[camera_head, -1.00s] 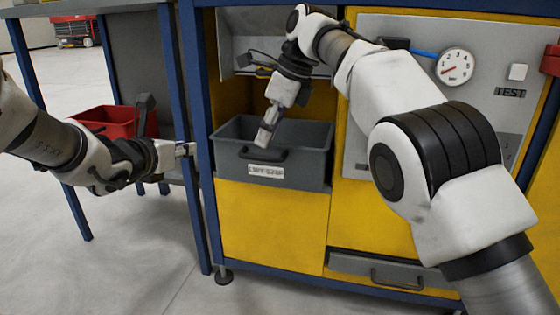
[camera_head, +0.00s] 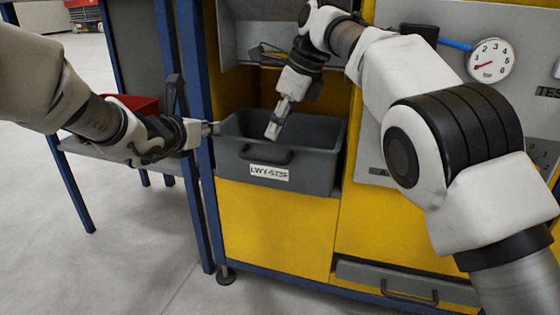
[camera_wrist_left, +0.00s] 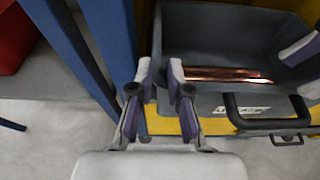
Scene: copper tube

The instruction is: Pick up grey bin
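The grey bin (camera_head: 320,172) sits in an open bay of the yellow cabinet, with a dark front handle (camera_head: 266,156) and a white label. In the left wrist view the bin (camera_wrist_left: 222,35) holds a copper tube (camera_wrist_left: 225,74). My left gripper (camera_head: 213,128) is at the bin's left edge. Its two fingers stand apart in the left wrist view (camera_wrist_left: 160,75), with the bin's left rim showing beyond the gap. My right gripper (camera_head: 276,128) points down at the bin's front rim. Its fingertips show apart at the right edge of the left wrist view (camera_wrist_left: 305,70); contact is unclear.
A blue post (camera_head: 196,150) stands just left of the bin, near my left gripper. A red bin (camera_head: 138,103) sits on a grey shelf further left. A closed drawer (camera_head: 400,285) is at lower right. A gauge (camera_head: 491,60) is on the panel.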

